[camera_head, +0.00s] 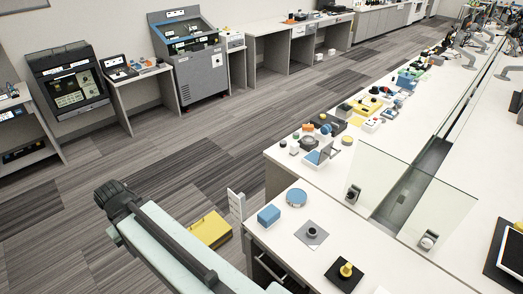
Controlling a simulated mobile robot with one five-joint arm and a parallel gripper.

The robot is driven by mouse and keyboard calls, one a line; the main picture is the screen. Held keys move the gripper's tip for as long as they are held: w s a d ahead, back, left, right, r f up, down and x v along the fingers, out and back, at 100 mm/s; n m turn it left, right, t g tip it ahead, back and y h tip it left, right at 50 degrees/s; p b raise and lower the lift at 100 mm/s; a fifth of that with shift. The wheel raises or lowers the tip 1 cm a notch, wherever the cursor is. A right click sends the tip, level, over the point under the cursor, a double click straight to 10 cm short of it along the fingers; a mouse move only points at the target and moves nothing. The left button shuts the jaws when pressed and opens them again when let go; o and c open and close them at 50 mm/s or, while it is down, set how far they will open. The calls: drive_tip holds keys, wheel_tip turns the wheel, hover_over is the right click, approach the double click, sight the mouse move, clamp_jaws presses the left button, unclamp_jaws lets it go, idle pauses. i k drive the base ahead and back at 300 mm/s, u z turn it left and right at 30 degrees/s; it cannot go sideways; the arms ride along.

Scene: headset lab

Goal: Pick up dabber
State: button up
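I cannot tell for certain which object is the dabber. A small yellow knob-like piece (346,269) stands upright on a black square pad near the front of the near white table (278,235). A dark round piece (312,232) sits on a grey square plate further back on that table. My pale green arm link with a dark joint crosses the lower left, over the floor and left of the table. My gripper cannot be made out.
A blue block (268,215) and a round blue-lidded item (296,197) stand on the near table. Clear upright panels (440,218) rise at right. Several small items crowd the long bench beyond. A yellow box (210,229) is low beside the table. The left floor is largely open.

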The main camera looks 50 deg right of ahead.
sight(294, 148)
drive_tip(key=u, duration=0.05)
drive_tip(key=i, duration=5.4)
drive_tip(key=z, duration=3.75)
drive_tip(key=i, duration=2.4)
